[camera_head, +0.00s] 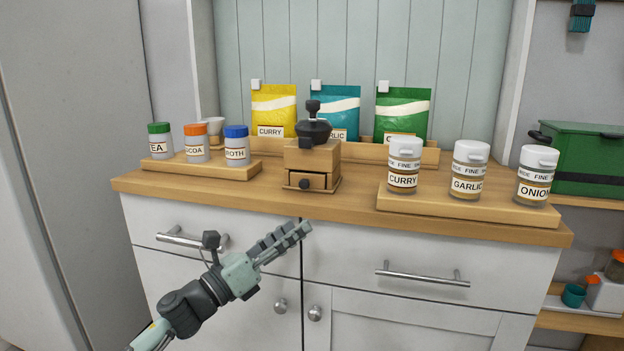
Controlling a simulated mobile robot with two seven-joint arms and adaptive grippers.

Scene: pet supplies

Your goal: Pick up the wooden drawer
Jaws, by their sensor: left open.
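A wooden grinder (313,152) with a black top and crank stands at the middle of the wooden counter. Its small wooden drawer (320,183) with a dark round knob sits in the lower front of the grinder body. My left gripper (297,231) comes from the lower left, in front of the cabinet and below the counter edge. It is open and empty, apart from the drawer, and its fingers point up and to the right. My right gripper is not in view.
On the wooden counter (350,208), three small jars stand on a board (200,168) at left. Three white-lidded jars stand on a board (470,205) at right. Yellow, teal and green bags stand behind the grinder. Metal handles (422,275) protrude from the cabinet front.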

